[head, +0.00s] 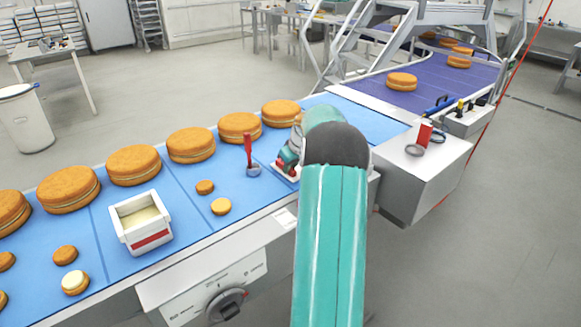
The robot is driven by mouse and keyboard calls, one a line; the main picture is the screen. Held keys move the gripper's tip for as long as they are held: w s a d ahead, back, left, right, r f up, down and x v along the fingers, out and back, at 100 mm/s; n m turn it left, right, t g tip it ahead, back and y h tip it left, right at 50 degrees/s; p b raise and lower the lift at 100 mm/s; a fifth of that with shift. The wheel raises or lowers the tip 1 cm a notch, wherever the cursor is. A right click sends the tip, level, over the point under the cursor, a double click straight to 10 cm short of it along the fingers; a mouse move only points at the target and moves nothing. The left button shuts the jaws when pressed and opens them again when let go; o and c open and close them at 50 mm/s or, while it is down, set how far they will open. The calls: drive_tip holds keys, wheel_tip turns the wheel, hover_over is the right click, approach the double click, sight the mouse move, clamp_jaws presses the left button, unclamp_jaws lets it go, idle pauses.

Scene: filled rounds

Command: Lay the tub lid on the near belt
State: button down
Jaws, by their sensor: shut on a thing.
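The tub lid (281,172) is a flat white piece at the gripper's tip, partly hidden behind my arm. My gripper (287,165) is shut on it over the right part of the near belt. I cannot tell whether the lid touches the belt. The near belt (198,250) is blue and runs from lower left to upper right. The open white tub (149,237), with a red band and pale cream inside, stands on the near belt at the left.
Large filled rounds (191,145) line the belt's far side. Small rounds (221,206) and a red-handled tool (249,155) lie between tub and gripper. A control box (205,290) fronts the belt. A purple belt (430,82) and a bench with tools (430,175) are at right.

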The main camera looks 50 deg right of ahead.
drive_tip(key=shift+f, duration=0.2)
drive_tip(key=c, duration=1.3)
unclamp_jaws()
drive_tip(key=shift+c, duration=0.2)
